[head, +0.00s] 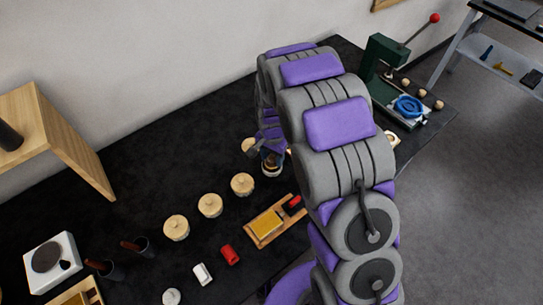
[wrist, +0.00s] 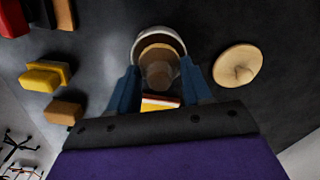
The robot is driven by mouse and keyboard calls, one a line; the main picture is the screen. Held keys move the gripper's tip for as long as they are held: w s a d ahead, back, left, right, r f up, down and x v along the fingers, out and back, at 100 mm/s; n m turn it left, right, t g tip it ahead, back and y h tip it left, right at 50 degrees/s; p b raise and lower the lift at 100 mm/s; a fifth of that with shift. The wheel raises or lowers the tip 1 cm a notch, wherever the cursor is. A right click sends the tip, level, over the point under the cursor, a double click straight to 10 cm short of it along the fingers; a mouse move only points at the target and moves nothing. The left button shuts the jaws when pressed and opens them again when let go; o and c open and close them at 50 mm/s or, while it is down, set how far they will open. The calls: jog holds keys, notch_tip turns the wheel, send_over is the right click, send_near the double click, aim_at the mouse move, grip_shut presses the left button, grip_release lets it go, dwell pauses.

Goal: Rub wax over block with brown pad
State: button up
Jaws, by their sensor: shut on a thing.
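My gripper (wrist: 160,72) points down with its two blue fingers closed around a brown piece (wrist: 160,76), which I take for the brown pad. Its outline is dim. A yellow, white and orange-red strip shows close to the palm between the fingers. Just beyond the fingertips is an open round pot (wrist: 136,42) with a pale rim and a tan inside. The brown piece overlaps its opening; I cannot tell whether it touches the contents. In the head view the open pot (head: 272,170) stands under my gripper (head: 270,152), partly hidden by my arm. I cannot single out the block.
A wooden lid (wrist: 237,65) lies beside the open pot. Several lidded pots (head: 210,205) stand in a row. A wooden tray (head: 252,235) holds a yellow piece (head: 266,223). Red (head: 230,255) and white (head: 202,274) pieces lie nearer. A green press (head: 383,60) stands at the back right.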

aim_at(272, 156)
jog(key=shift+r+p, duration=1.1)
jog(key=shift+r, duration=2.2)
jog(key=shift+w+d+r+n, duration=0.35)
jog(key=shift+d+r+n, duration=0.8)
jog(key=shift+d, duration=0.55)
jog(key=shift+w+d+r+n, duration=0.3)
jog(key=shift+d+r+n, duration=0.85)
jog(key=shift+d, duration=0.55)
jog(key=shift+w+d+r+n, duration=0.35)
jog(key=shift+d+r+n, duration=0.8)
jog(key=shift+d, duration=0.55)
